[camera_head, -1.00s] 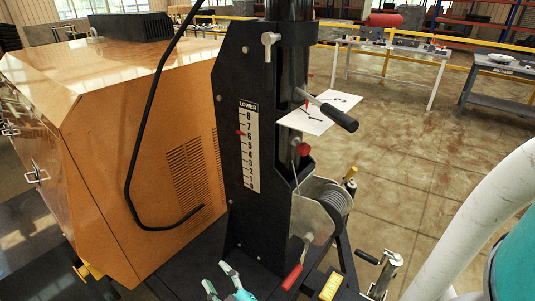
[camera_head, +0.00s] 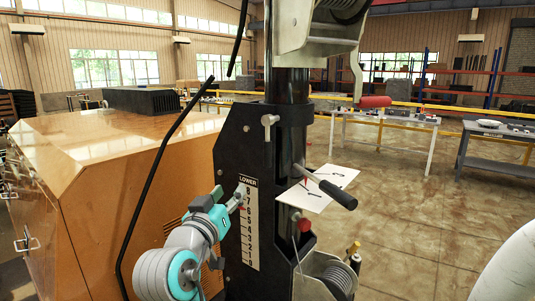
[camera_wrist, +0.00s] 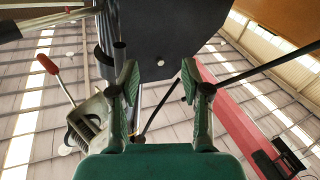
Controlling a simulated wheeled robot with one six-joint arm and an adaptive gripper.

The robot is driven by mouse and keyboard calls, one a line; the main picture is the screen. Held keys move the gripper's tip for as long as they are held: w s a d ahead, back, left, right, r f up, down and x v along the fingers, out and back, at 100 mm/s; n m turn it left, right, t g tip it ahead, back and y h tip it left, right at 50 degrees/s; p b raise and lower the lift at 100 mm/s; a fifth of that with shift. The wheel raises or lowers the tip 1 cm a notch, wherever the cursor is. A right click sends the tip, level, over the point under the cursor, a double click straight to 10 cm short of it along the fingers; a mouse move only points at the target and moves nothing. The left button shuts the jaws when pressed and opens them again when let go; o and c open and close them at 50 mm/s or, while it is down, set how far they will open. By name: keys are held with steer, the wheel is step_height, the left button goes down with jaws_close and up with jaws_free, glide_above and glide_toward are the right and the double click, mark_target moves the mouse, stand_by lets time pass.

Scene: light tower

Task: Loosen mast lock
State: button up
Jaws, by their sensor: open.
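The black mast (camera_head: 289,150) stands upright in its black support plate (camera_head: 232,150). A silver T-shaped lock handle (camera_head: 269,121) sits at the collar near the top of the plate. My gripper (camera_head: 232,194) is at the plate's left side, below and left of that handle, next to the numbered scale (camera_head: 249,235). In the wrist view, my gripper (camera_wrist: 160,92) has its fingers spread with nothing between them. The dark plate (camera_wrist: 165,35) and a small pale round part (camera_wrist: 160,62) lie beyond them. The T-handle is not clearly identifiable in the wrist view.
The orange generator housing (camera_head: 100,165) is left of the plate, with a black cable (camera_head: 160,175) between. A black-gripped crank (camera_head: 335,193) and a white card (camera_head: 318,190) stick out right. A winch (camera_head: 335,280) is low right; another winch (camera_head: 325,30) is above.

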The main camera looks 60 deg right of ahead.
mark_target(266, 152)
steer(key=s+d+r+m+g, duration=0.2)
steer(key=s+r+m+g, duration=0.2)
steer(key=r, duration=0.3)
steer(key=d, duration=0.3)
steer(key=w+d, duration=0.1)
steer(key=d, duration=0.6)
steer(key=shift+w+d, duration=0.15)
steer(key=shift+w, duration=0.2)
steer(key=shift+c, duration=0.2)
jaws_close()
